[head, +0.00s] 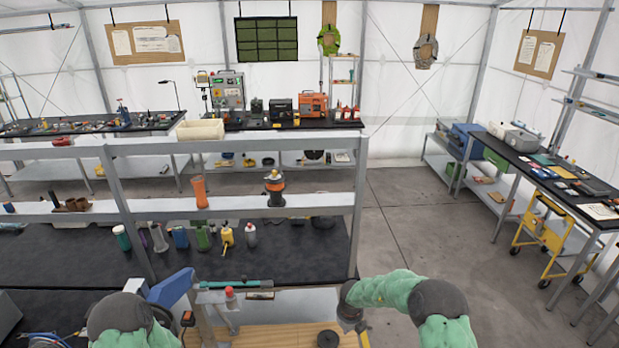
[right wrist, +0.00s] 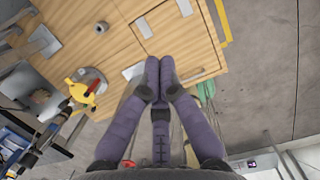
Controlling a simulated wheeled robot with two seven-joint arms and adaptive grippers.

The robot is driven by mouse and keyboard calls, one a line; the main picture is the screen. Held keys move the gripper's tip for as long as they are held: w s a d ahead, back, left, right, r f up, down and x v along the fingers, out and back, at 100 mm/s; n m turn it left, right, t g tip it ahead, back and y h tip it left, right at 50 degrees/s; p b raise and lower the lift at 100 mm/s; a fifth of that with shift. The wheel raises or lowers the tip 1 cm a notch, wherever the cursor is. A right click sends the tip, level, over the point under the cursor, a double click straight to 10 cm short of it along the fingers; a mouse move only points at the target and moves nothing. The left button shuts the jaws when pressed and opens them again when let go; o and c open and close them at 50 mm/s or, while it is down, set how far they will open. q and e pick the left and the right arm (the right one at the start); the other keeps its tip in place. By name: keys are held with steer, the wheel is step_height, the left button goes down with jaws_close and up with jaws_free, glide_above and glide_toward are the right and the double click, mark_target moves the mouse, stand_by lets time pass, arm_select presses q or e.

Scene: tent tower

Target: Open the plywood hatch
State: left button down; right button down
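A light plywood board (head: 280,336) shows at the bottom centre of the head view. In the right wrist view the plywood (right wrist: 90,50) fills the upper left, and thin seams mark a rectangular panel (right wrist: 197,45) near its right edge, which looks like the hatch lying flush. My right gripper (right wrist: 160,66) has its purple fingers together at the tips in front of this panel. I see nothing held between them; whether they touch the wood is unclear. In the head view my right arm reaches down to the board. My left arm enters at the lower left, its gripper out of sight.
A dark round knob (head: 327,339) stands on the board. In the right wrist view a yellow-and-red tool (right wrist: 84,88) lies left of my fingers. A grey shelf frame (head: 115,205) with bottles stands behind the board. The floor (head: 420,220) to the right is clear.

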steer(key=s+d+f+n+b, duration=0.1)
steer(key=s+f+n+b, duration=0.45)
steer(key=f, duration=0.25)
steer(key=s+d+f+n+h+b, duration=0.1)
steer(key=s+d+f+n+b, duration=0.1)
steer(key=s+f+n+b, duration=0.45)
steer(key=s+d+f+n+b, duration=0.1)
steer(key=s+f+n+b, duration=0.3)
steer(key=f, duration=0.5)
steer(key=s+a+f+n+y+b, duration=0.1)
steer(key=s+a+f+n+b, duration=0.2)
steer(key=s+f+n+b, duration=0.1)
steer(key=s+a+f+n+g+y+b, duration=0.1)
steer(key=s+a+f+n+y+b, duration=0.1)
steer(key=s+f+n+b, duration=0.2)
steer(key=s+a+f+n+y+b, duration=0.2)
steer(key=s+a+f+n+b, duration=0.1)
steer(key=s+n, duration=0.5)
steer(key=s+b, duration=0.1)
steer(key=s, duration=0.2)
steer(key=shift+s+a+f+n+g, duration=0.15)
steer(key=shift+a+f+n+g, duration=0.2)
steer(key=shift+f+n+g, duration=0.05)
